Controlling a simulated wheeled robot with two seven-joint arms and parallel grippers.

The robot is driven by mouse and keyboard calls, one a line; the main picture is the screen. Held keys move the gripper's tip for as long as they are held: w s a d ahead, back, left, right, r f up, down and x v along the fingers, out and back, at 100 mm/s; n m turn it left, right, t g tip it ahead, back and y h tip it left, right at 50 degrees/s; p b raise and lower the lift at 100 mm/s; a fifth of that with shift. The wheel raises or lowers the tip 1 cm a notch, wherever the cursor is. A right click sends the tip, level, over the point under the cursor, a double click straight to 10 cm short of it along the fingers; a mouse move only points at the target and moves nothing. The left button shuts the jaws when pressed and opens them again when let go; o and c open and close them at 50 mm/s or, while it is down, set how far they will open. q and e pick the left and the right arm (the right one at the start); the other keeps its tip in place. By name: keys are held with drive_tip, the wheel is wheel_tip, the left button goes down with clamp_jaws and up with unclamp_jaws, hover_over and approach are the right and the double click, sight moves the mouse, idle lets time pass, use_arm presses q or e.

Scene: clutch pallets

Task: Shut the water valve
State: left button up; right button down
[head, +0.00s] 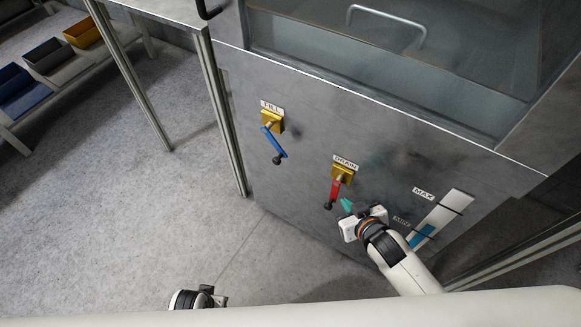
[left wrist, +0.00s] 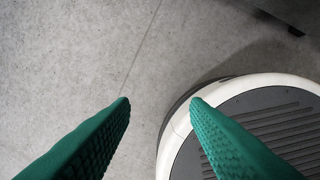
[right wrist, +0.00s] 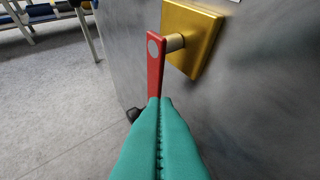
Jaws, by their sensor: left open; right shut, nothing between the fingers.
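Two valves sit on the grey metal front panel. The FILL valve (head: 273,139) has a blue lever slanting down to the right from a yellow plate. The DRAIN valve has a red lever (head: 334,191) hanging down from a yellow plate (head: 344,174). The red lever also shows in the right wrist view (right wrist: 155,68), its lower part hidden behind my fingers. My right gripper (head: 346,205) is shut and empty, close beside the red lever's lower end; I cannot tell if it touches. My left gripper (left wrist: 160,105) is open and empty above the floor.
A level gauge (head: 440,218) marked MAX and MIN is right of the right gripper, with blue low in it. A glass-lidded tank top (head: 390,60) with a handle is above the panel. Bins (head: 45,55) stand on a rack at far left. The floor left of the panel is clear.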

use_arm(q)
drive_tip(key=s+f+b, duration=0.1)
drive_tip(key=s+f, duration=0.3)
drive_tip(key=f, duration=0.3)
drive_tip(key=s+f+b, duration=0.1)
drive_tip(key=s+f, duration=0.3)
drive_tip(key=f, duration=0.2)
use_arm(e)
drive_tip(key=w+a+r+n+y, duration=0.3)
drive_tip(key=a+r+n+y, duration=0.3)
drive_tip(key=y, duration=0.5)
use_arm(q)
drive_tip(key=w+r+b, duration=0.1)
drive_tip(key=w+r, duration=0.2)
drive_tip(key=w, duration=0.2)
drive_tip(key=shift+d+r, duration=0.2)
drive_tip(key=shift+r, duration=0.15)
use_arm(e)
drive_tip(key=w+a+f+n, duration=0.1)
drive_tip(key=w+a, duration=0.6)
drive_tip(key=a, duration=0.1)
drive_tip(key=shift+w+a+f, duration=0.25)
drive_tip(key=shift+w+f, duration=0.05)
drive_tip(key=shift+f, duration=0.1)
use_arm(q)
drive_tip(key=shift+w, duration=0.1)
